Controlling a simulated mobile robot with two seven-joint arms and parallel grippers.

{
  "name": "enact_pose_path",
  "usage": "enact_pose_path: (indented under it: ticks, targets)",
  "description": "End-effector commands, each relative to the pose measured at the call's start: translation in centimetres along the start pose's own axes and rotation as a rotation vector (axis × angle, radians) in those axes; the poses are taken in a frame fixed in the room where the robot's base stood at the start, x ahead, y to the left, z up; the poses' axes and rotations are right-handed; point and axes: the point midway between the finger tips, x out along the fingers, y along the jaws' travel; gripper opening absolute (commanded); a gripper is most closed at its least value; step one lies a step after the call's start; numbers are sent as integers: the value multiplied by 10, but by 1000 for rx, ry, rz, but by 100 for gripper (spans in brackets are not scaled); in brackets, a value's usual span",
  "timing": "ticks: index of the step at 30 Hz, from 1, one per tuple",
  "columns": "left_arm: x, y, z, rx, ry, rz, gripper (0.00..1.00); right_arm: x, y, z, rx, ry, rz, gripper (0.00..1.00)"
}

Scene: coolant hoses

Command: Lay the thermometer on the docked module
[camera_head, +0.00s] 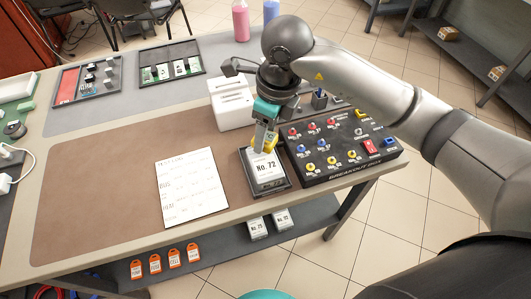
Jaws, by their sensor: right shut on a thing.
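The docked module is a white block marked No. 72 (268,180), lying in a dark dock at the table's front edge. My right gripper (265,140) is over the module's far end, pointing down. It is shut on a small yellow thing (271,144), which appears to be the thermometer. The fingers hide most of it, and I cannot tell whether it touches the module. My left gripper is not in view.
A black breakout box (335,172) with coloured sockets stands close right of the dock. A white slotted block (232,103) stands behind it. A printed sheet (192,187) lies left. The brown mat (95,190) is clear farther left. Orange tags (174,258) and modules (257,228) are on the lower shelf.

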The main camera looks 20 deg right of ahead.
Motion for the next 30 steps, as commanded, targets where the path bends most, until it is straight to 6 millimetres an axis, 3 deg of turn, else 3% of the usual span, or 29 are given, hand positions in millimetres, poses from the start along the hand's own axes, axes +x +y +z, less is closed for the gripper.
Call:
enact_pose_path:
  ticks: [3,10,16,28,29,30]
  targets:
    - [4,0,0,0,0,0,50,19,0,-3,1,1,1,0]
    - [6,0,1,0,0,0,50,35,1,-5,-1,1,2,0]
    - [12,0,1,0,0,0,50,65,1,-10,-1,1,1,0]
    - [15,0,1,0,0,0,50,71,0,-10,-2,-1,-1,0]
    - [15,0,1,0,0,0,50,71,0,-10,-2,-1,-1,58]
    - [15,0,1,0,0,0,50,70,0,-10,-1,-1,-1,62]
